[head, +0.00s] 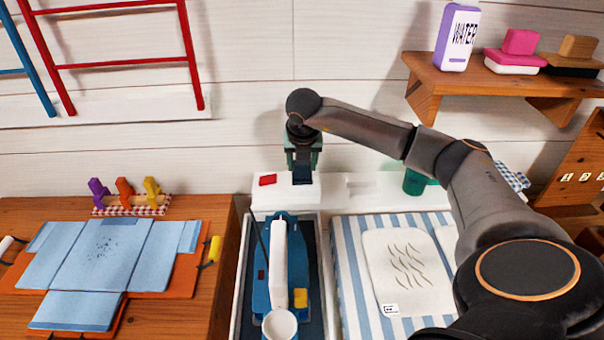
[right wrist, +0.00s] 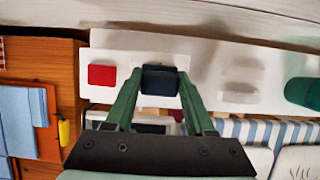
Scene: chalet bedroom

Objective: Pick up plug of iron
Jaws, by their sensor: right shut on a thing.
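The dark blue plug (head: 303,175) is at the white power block with the red switch, behind the iron. My right gripper (head: 303,160) reaches down over it, its green fingers closed on the plug's two sides. In the right wrist view the plug (right wrist: 160,80) sits between the fingertips. I cannot tell if it is still seated in the block or just above it. The blue iron (head: 262,290) with a white handle rests in a dark-lined tray in front. A dark cord runs along its left side. My left gripper is not in view.
A red switch (head: 268,180) is left of the plug. A green container (head: 414,182) stands to the right. A striped ironing surface (head: 346,270) holds a white cloth (head: 408,270). A wooden table with folded blue cloth (head: 105,252) is at left. A wall shelf (head: 480,82) is above right.

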